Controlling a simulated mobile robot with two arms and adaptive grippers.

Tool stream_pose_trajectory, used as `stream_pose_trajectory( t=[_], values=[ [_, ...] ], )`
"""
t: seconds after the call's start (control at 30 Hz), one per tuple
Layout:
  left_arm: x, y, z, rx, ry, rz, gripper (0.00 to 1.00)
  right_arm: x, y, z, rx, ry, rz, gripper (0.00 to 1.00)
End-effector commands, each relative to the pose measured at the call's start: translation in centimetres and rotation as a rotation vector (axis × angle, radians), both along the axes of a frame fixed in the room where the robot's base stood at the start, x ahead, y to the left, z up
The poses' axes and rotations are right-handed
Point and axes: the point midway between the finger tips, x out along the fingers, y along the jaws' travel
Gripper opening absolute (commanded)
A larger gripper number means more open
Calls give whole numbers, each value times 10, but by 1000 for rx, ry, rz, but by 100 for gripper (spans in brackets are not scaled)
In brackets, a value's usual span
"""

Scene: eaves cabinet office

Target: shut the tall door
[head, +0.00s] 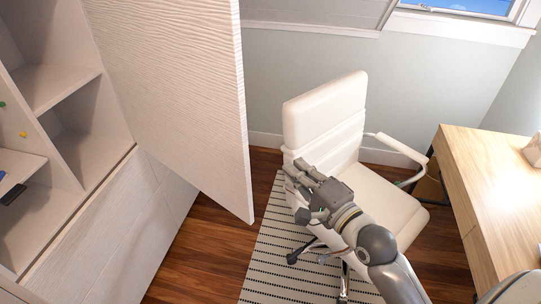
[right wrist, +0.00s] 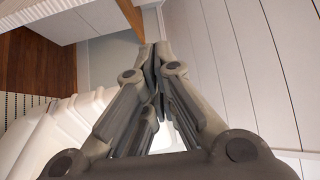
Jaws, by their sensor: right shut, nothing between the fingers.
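The tall door (head: 185,80) is a white textured panel. It stands open, swung out from the white cabinet (head: 75,160) at the left of the head view. Its free edge faces the middle of the room. My right gripper (head: 295,172) is shut and empty, to the right of the door's free edge and apart from it in the picture, in front of the white chair. In the right wrist view the shut fingers (right wrist: 155,55) point up the picture, with white panelling to their right. My left gripper is not in view.
A white office chair (head: 325,120) stands close by my right arm, on a striped rug (head: 270,255). A wooden desk (head: 495,190) is at the right. The cabinet's open shelves hold small items. Wooden floor (head: 195,255) shows below the door.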

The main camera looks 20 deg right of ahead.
Motion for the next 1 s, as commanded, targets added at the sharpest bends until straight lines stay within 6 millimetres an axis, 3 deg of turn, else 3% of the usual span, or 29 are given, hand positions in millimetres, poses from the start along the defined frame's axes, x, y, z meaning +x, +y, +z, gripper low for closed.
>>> stream_pose_trajectory(
  t=[0.27,0.73,1.0],
  values=[
    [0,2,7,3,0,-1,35,24,6,4,5,-4,1,0],
    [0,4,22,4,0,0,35,99,22,4,3,-3,1,0],
    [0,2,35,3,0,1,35,78,51,3,4,-1,1,0]
  ],
)
